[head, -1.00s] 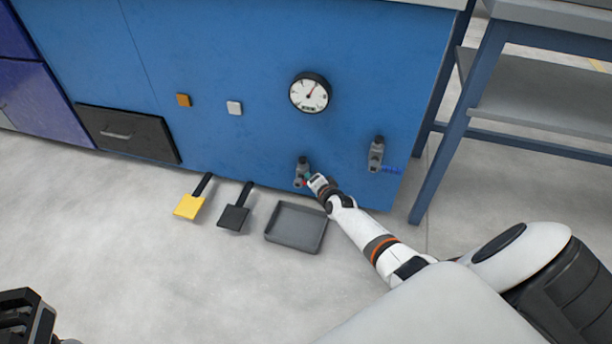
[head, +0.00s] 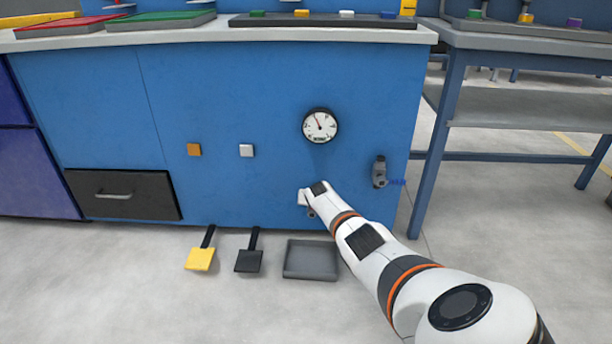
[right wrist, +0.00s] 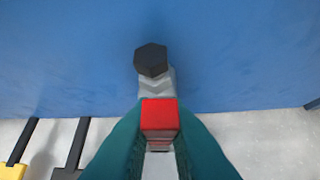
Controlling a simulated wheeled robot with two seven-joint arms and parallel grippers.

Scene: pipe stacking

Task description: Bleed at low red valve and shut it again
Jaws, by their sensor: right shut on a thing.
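The low red valve shows in the right wrist view as a red handle (right wrist: 159,116) in front of a grey body (right wrist: 156,82) with a black hexagonal cap (right wrist: 151,60). My right gripper (right wrist: 160,125) is shut on the red handle, a teal finger on each side. In the head view my right gripper (head: 308,198) is at the low front of the blue cabinet and hides most of the valve. The round gauge (head: 320,125) is above it, its needle pointing up and slightly left. My left gripper is not in view.
A grey tray (head: 312,259) lies on the floor below the valve. A black pedal (head: 249,260) and a yellow pedal (head: 200,259) are left of it. A blue-legged bench (head: 437,165) stands at right.

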